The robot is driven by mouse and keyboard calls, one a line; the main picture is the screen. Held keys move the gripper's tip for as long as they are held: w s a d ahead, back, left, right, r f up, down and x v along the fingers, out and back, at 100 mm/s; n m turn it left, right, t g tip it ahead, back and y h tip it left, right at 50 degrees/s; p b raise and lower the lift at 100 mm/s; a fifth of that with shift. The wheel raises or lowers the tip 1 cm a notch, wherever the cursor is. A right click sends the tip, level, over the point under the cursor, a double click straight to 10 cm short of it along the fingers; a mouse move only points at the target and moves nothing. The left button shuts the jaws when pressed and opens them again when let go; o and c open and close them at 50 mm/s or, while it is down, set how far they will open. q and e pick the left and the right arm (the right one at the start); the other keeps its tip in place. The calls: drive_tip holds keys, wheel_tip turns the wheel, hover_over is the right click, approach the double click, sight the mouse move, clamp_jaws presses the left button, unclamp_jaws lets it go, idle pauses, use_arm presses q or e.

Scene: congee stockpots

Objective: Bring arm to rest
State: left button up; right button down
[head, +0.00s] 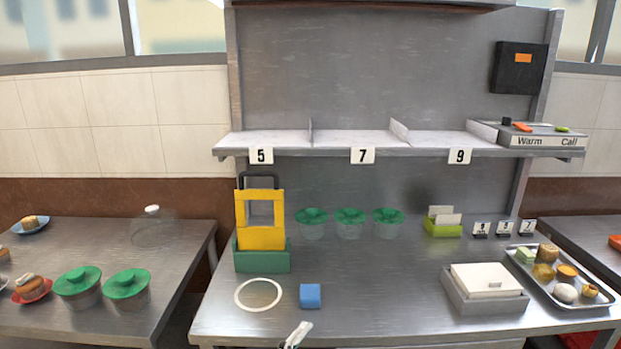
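Neither of my grippers can be clearly made out in the head view. A small pale piece with a dark edge (297,335) shows at the bottom edge, at the front of the middle steel table (380,318). I cannot tell what it is or whether it is part of me. No arm is seen over the table, and nothing is seen being held.
A blue block (310,296), a white ring (258,294) and a green box (262,261) with a yellow frame (260,236) stand left of centre. Several green-lidded pots (350,217) stand behind. A grey box (484,289) and food tray (564,284) are at right.

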use_arm(q)
drive_tip(key=s+a+f+n+g+y, duration=0.1)
drive_tip(key=s+a+f+n+y, duration=0.15)
drive_tip(key=a+f+n, duration=0.4)
drive_tip(key=s+a+f+n+g+y, duration=0.15)
drive_tip(key=a+f+y, duration=0.25)
drive_tip(key=f, duration=0.5)
drive_tip(key=s+a+f+n+g+y, duration=0.3)
drive_tip(key=s+a+f+n, duration=0.3)
drive_tip(key=s+a+f, duration=0.4)
wheel_tip(320, 180, down, 4)
drive_tip(key=shift+s+a+r, duration=0.1)
drive_tip(key=shift+s+a, duration=0.05)
drive_tip(key=shift+s, duration=1.05)
drive_tip(key=shift+g, duration=0.25)
